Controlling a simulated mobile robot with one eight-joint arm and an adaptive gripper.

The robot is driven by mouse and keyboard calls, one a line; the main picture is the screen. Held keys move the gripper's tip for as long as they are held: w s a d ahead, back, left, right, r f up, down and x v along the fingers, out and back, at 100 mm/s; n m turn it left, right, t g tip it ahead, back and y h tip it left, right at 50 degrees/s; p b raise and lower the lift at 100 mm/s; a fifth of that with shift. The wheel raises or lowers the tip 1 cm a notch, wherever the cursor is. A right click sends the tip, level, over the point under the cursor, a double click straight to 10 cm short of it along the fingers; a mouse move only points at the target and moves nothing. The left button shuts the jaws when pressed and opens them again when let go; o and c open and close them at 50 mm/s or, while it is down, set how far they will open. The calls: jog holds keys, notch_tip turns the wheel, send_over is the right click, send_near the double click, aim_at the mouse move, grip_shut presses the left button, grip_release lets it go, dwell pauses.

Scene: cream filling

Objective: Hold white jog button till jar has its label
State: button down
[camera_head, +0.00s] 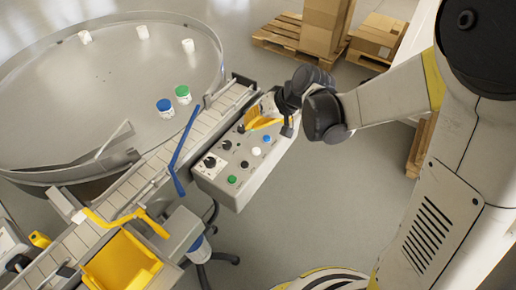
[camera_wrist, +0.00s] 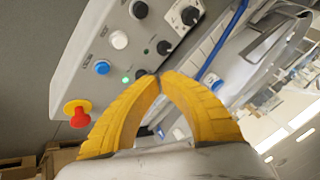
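A control panel (camera_head: 238,190) stands beside the conveyor. The white button (camera_head: 256,150) is on its top face, between a blue button (camera_head: 266,138) and a black one (camera_head: 244,164). In the wrist view the white button (camera_wrist: 119,39) shows clear of my fingers. My gripper (camera_head: 258,121) is over the far part of the panel, apart from the white button. Its yellow fingers (camera_wrist: 160,76) meet at the tips, with nothing seen between them. Jars with a blue lid (camera_head: 165,105) and a green lid (camera_head: 183,91) stand on the round table. I cannot make out a label being applied.
A red emergency stop (camera_wrist: 77,112) on a yellow base is at the panel's end. Knobs and a lit green lamp (camera_wrist: 126,79) are near my fingers. A blue guide bar (camera_head: 183,150) crosses the conveyor (camera_head: 130,190). A yellow bin (camera_head: 121,262) is at lower left.

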aim_at(256, 151)
jog(key=shift+f, duration=0.15)
notch_tip(256, 151, down, 9)
jog(key=b, duration=0.7)
jog(key=shift+r, duration=0.2)
dwell(0.9)
jog(key=shift+f+b, duration=0.4)
